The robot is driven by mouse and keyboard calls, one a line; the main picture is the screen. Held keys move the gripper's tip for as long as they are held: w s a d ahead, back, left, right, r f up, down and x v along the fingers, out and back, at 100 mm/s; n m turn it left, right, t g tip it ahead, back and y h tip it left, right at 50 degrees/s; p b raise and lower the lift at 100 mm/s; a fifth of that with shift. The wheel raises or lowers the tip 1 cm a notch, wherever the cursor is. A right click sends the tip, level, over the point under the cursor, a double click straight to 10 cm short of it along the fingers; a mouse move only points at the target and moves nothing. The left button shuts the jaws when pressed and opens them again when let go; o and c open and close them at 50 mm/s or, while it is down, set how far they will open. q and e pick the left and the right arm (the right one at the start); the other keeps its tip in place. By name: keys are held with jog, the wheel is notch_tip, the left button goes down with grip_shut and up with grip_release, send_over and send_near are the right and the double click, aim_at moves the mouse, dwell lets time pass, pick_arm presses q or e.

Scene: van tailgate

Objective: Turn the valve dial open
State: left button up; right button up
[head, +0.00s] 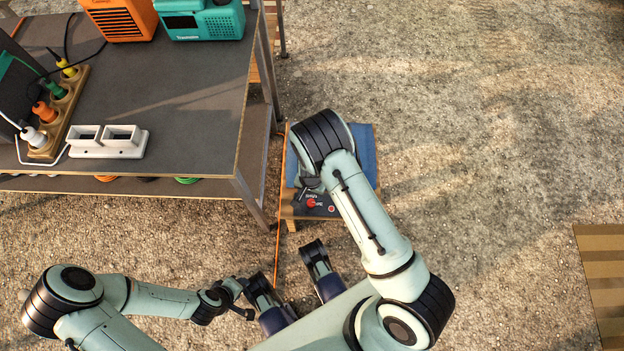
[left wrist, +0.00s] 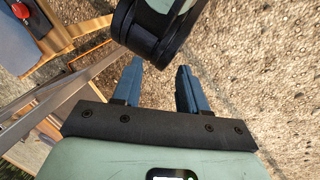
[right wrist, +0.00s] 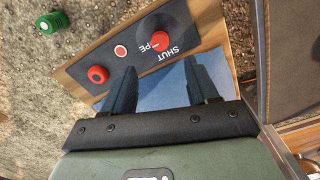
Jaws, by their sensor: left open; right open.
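The valve dial (right wrist: 160,40) is a round red knob on a dark panel (right wrist: 135,62) in the right wrist view. White lettering beside it reads SHUT and part of another word; the dial's exact setting is not clear. My right gripper (right wrist: 158,78) is open and empty, its two fingers pointing toward the panel, with the dial beyond the fingertips and apart from them. In the head view a red knob (head: 311,203) shows on the panel just beside my right gripper (head: 301,192), which its arm partly hides. My left gripper (left wrist: 159,82) is open and empty, low and away from the panel.
A second red knob (right wrist: 97,74) and a small red round mark (right wrist: 120,51) share the panel. The panel sits on a wooden stand with a blue top (head: 364,150). A grey table (head: 190,105) with sockets and radios stands left. A green cylinder (right wrist: 53,22) lies on open gravel.

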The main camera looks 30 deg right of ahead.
pick_arm(q)
jog(key=shift+s+d+r+g+p, duration=0.15)
jog(key=shift+s+d+r+p, duration=0.1)
jog(key=shift+s+r, duration=0.2)
jog(key=shift+s+d+r+g+p, duration=0.2)
jog(key=shift+s+r, duration=0.1)
jog(key=shift+s, duration=0.15)
pick_arm(e)
jog(key=shift+r, duration=1.95)
jog(key=s+a+r+n+g+y+p, duration=0.1)
jog(key=s+r+n+g+p, duration=0.3)
jog(key=s+p, duration=0.85)
pick_arm(q)
notch_tip(320, 180, up, 15)
jog(key=s+d+g+p, duration=0.1)
jog(key=s+p, duration=0.1)
jog(key=p, duration=0.1)
jog(key=shift+s+d+r+m+g+h, duration=0.2)
jog(key=shift+s+m+g+h, duration=0.1)
jog(key=shift+s+g+h, duration=0.1)
pick_arm(e)
jog(key=s+a+r+n+t+y, duration=0.2)
jog(key=s+a+r+t, duration=0.1)
jog(key=s+a+r, duration=0.3)
notch_tip(320, 180, up, 3)
jog(key=shift+s+r+y, duration=0.1)
jog(key=shift+s+y, duration=0.2)
jog(key=shift+s, duration=0.75)
